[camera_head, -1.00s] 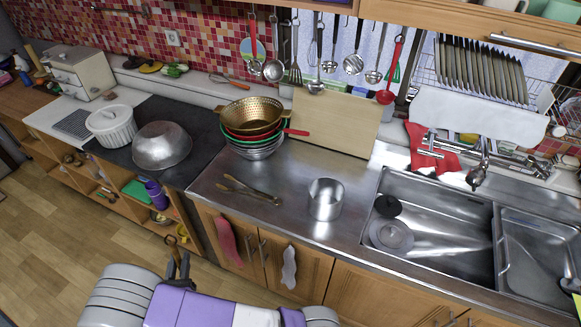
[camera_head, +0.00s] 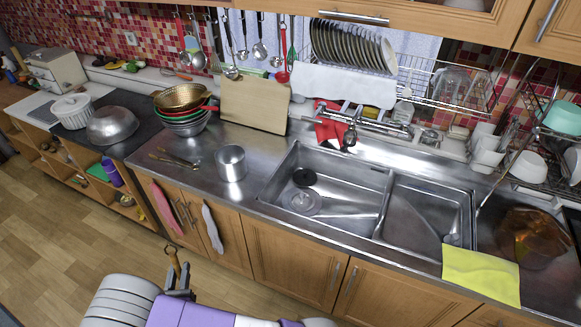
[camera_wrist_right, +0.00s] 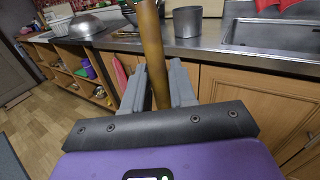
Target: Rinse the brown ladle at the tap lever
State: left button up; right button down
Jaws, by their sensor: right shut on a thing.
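My right gripper (camera_head: 178,288) is low in front of the counter. It also shows in the right wrist view (camera_wrist_right: 158,85), with its grey fingers shut on the brown ladle (camera_wrist_right: 152,48). The ladle's brown handle stands roughly upright between the fingers and runs out of the top of that view. In the head view only a short piece of the ladle (camera_head: 174,264) shows, and I cannot make out its bowl. The tap (camera_head: 350,138) stands behind the sink, well away from the gripper; its lever is too small to tell apart clearly. My left gripper is not in view.
The double sink (camera_head: 340,195) is set in the steel counter. A yellow cloth (camera_head: 482,276) hangs over the front edge at right. The floor (camera_head: 90,230) is clear.

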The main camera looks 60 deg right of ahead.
aim_at(312, 120)
jog(key=z, duration=1.7)
jog(key=i, duration=1)
jog(key=u, duration=0.05)
